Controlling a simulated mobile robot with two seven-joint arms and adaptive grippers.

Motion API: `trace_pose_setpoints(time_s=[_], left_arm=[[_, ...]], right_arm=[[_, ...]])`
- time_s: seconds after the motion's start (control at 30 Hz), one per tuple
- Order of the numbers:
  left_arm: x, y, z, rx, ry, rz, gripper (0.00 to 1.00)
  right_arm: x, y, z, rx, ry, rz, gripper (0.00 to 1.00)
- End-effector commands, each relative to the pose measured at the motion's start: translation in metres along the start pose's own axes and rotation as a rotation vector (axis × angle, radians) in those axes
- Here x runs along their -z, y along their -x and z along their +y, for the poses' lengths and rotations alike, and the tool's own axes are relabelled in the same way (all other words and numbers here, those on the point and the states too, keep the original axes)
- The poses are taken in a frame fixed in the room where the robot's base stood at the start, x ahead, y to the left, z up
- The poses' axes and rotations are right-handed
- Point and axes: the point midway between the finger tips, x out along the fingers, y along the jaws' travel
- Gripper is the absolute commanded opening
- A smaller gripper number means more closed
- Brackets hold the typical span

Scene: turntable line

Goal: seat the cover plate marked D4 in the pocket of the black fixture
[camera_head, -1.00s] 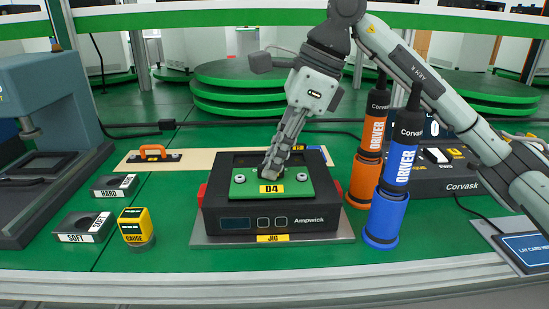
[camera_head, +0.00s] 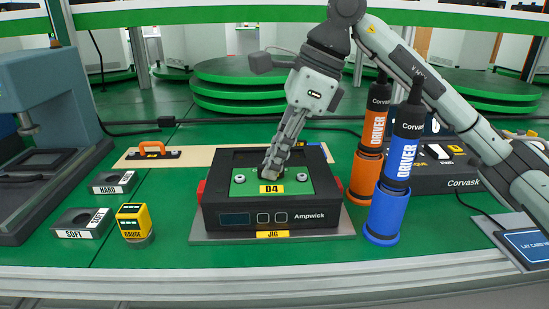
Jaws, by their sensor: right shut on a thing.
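The green cover plate (camera_head: 298,187) has a yellow D4 label on its front edge and two silver round fittings. It lies flat at the pocket of the black fixture (camera_head: 230,202), its front edge near the fixture's front rim. I cannot tell whether it is fully down in the pocket. My right gripper (camera_head: 271,173) comes down from above, shut at the plate's middle, and its fingers hide what they grip there. A dark part of the pocket shows behind the plate. My left gripper is not in view.
The fixture stands on a grey base marked JIG (camera_head: 330,226). Orange (camera_head: 365,175) and blue (camera_head: 389,205) drivers stand close at its right. A yellow gauge (camera_head: 134,220), SOFT (camera_head: 82,224) and HARD (camera_head: 113,183) blocks and a grey press (camera_head: 60,100) are at left.

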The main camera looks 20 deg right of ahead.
Motion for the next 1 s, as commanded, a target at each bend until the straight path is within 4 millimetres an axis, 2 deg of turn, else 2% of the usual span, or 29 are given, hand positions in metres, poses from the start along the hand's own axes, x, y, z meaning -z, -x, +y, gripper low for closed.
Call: trace_pose_setpoints(time_s=[0.3, 0.33, 0.5, 0.7, 0.73, 0.87, 1.0], left_arm=[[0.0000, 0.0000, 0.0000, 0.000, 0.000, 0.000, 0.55], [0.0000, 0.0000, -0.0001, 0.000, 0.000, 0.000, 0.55], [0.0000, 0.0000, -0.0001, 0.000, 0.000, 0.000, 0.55], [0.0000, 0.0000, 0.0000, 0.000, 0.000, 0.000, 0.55], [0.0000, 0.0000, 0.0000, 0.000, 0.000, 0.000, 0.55], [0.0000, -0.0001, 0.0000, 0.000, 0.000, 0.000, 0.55], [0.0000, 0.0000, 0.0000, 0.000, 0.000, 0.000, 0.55]], right_arm=[[-0.0002, 0.0003, 0.0000, 0.001, 0.000, -0.001, 0.00], [-0.0002, 0.0003, 0.0000, 0.001, 0.000, -0.001, 0.14], [-0.0001, 0.0003, 0.0000, 0.000, 0.000, 0.000, 0.35], [-0.0001, 0.0001, 0.0000, 0.000, 0.000, 0.000, 0.36], [0.0001, -0.0001, 0.0001, 0.000, 0.000, 0.000, 0.37], [0.0001, -0.0001, 0.0001, 0.000, 0.000, 0.000, 0.53], [0.0000, -0.0001, 0.0001, 0.000, 0.000, 0.000, 0.53]])
